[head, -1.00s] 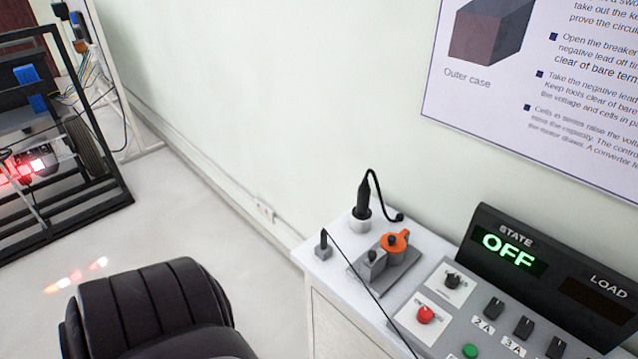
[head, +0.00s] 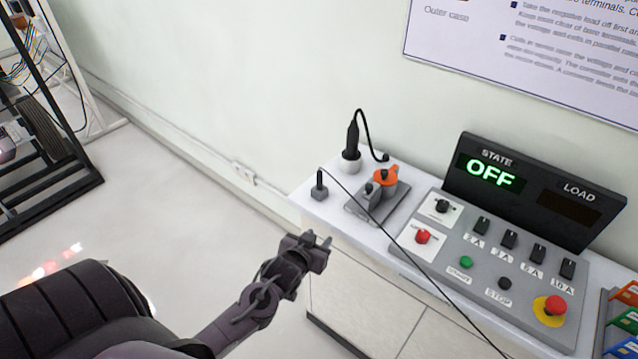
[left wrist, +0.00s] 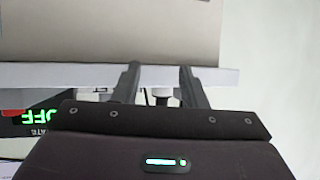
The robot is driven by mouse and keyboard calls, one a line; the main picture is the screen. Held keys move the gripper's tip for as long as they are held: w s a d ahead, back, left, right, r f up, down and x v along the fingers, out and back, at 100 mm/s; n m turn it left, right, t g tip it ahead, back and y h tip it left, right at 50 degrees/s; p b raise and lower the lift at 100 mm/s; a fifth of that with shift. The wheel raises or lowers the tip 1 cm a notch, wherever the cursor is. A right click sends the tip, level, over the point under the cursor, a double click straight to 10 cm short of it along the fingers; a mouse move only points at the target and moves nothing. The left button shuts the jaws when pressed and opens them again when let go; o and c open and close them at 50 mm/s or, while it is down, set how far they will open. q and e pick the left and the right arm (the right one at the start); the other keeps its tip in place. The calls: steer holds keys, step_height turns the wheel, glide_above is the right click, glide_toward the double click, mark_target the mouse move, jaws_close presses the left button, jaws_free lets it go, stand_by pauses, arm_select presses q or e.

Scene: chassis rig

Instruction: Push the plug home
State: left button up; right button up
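A black plug-like piece (head: 352,138) with a looping black cable stands upright in a round white holder (head: 349,162) at the back left of the bench. A smaller black plug-like piece (head: 319,178) with a thin cable stands on a small grey block (head: 319,193) at the left edge. I cannot tell how deep either is seated. My left gripper (head: 320,240) is in front of and below the bench edge, apart from both. In the left wrist view its fingers (left wrist: 160,68) are spread with nothing held between them. My right gripper is not in view.
A control panel (head: 483,262) with knobs, buttons and a red emergency stop (head: 550,309) lies to the right. The display (head: 490,172) reads OFF.

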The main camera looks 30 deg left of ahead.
mark_target(318, 177)
arm_select(q)
steer(key=w+a+r+t, duration=0.1)
steer(key=w+a+r, duration=0.1)
steer(key=r, duration=0.1)
steer(key=w+a+r+t, duration=0.2)
steer(key=r, duration=0.1)
steer(key=w+a+r+t+y, duration=0.1)
steer(key=w+a+r+t, duration=0.1)
steer(key=r, duration=0.1)
steer(key=shift+w+a+r+n, duration=0.15)
steer(key=shift+w+r+n, duration=0.05)
steer(key=shift+w+n, duration=0.2)
steer(key=w, duration=0.1)
steer(key=w+p, duration=0.1)
steer(key=w, duration=0.1)
steer(key=w+p, duration=0.1)
steer(key=shift+w+a+f, duration=0.15)
steer(key=shift+w+a, duration=0.25)
steer(key=shift+w, duration=0.25)
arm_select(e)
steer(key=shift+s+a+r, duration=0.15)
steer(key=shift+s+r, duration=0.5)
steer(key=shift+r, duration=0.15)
arm_select(q)
steer(key=shift+c, duration=0.5)
jaws_close()
